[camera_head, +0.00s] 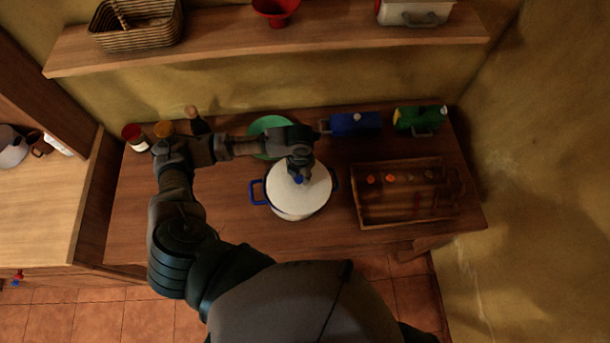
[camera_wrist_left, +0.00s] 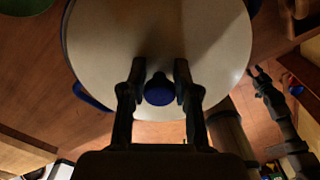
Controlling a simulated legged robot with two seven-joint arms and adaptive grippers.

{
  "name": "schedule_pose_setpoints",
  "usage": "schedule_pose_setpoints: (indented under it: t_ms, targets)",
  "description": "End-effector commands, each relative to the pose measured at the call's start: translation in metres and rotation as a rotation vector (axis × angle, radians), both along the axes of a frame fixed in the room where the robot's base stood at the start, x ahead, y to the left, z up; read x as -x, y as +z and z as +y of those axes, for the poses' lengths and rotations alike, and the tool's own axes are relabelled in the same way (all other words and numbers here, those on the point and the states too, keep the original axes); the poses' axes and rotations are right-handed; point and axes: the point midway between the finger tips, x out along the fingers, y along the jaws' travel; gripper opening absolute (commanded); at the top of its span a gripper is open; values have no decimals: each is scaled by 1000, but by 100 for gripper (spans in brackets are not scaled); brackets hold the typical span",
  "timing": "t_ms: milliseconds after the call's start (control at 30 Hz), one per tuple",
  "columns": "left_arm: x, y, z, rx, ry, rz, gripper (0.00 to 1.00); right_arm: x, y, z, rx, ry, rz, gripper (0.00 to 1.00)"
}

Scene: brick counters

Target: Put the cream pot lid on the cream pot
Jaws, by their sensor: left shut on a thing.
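The cream pot lid (camera_head: 308,193) has a blue knob and shows as a large pale disc in the left wrist view (camera_wrist_left: 160,35). My left gripper (camera_head: 299,174) is over it, its fingers on either side of the blue knob (camera_wrist_left: 159,92), shut on it. The cream pot (camera_head: 293,215) with blue side handles stands on the counter directly below the lid. The lid covers its opening from above; I cannot tell whether it touches the rim. My right gripper (camera_wrist_left: 259,76) seems to show at the right of the left wrist view, its opening unclear.
A wooden tray (camera_head: 405,219) with small round items lies right of the pot. A green plate (camera_head: 264,126), a blue container (camera_head: 355,124) and a green container (camera_head: 419,120) stand behind. Jars (camera_head: 135,138) stand at the back left. A shelf (camera_head: 340,27) hangs above.

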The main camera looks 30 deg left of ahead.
Motion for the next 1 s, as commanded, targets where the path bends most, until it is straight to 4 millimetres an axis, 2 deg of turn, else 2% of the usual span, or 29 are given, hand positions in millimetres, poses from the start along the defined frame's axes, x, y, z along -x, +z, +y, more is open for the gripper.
schedule_pose_setpoints:
  t_ms: [200, 333, 533, 800, 1000]
  targets:
    - [0, 0, 0, -5, 0, 0, 0, 0, 1, 21, -25, -2, 0, 40]
    - [0, 0, -1, -7, 0, 0, 0, 1, 2, 28, -33, 1, 1, 40]
    - [0, 0, 1, -9, -1, 0, 0, 0, 4, 20, -23, 3, 0, 40]
    - [0, -3, 13, -5, 1, 0, 0, 0, 5, 3, -4, 0, 0, 40]
    - [0, -5, 19, -2, 0, 1, 0, 0, 7, 3, -4, 0, 0, 40]
